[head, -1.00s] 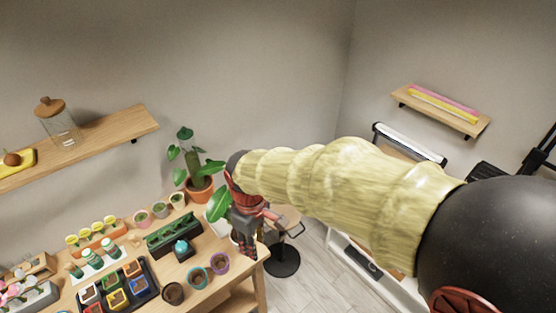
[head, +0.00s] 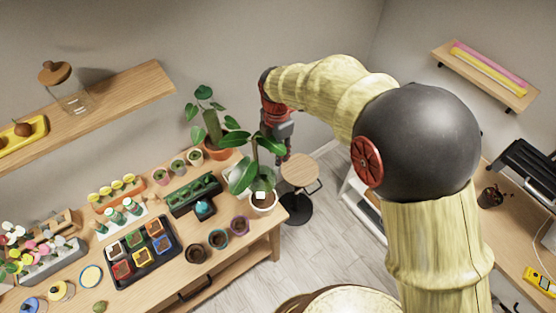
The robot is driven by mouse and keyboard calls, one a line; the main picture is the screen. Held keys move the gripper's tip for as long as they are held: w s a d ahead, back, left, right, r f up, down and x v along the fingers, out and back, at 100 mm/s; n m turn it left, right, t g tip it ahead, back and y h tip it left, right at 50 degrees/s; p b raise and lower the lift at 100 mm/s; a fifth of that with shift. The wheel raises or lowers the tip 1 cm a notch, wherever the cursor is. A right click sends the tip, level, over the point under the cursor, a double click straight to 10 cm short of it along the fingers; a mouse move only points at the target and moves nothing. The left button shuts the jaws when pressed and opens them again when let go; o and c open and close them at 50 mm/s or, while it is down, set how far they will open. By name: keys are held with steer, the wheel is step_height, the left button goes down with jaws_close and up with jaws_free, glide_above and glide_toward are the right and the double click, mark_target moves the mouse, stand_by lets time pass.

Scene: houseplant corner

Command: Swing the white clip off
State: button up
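A leafy plant (head: 240,178) stands in a white pot (head: 264,206) at the right end of the table. A small white square piece (head: 260,195) shows low on this plant, just above the pot's rim. It may be the white clip, but it is too small to be sure. My gripper (head: 284,154) points down just right of the plant's upper leaves, above and right of the pot. Its fingertips are small and partly merged with the dark parts behind, so its opening and any contact with the plant are unclear.
A second plant in a terracotta pot (head: 218,150) stands behind. Small pots (head: 240,226), a green planter (head: 195,195) and a black tray (head: 170,250) crowd the table. A round stool (head: 300,170) stands right of the table. Open floor lies in front.

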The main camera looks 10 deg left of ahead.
mark_target(276, 170)
steer(key=shift+f, duration=2.9)
steer(key=shift+c, duration=1.2)
jaws_close()
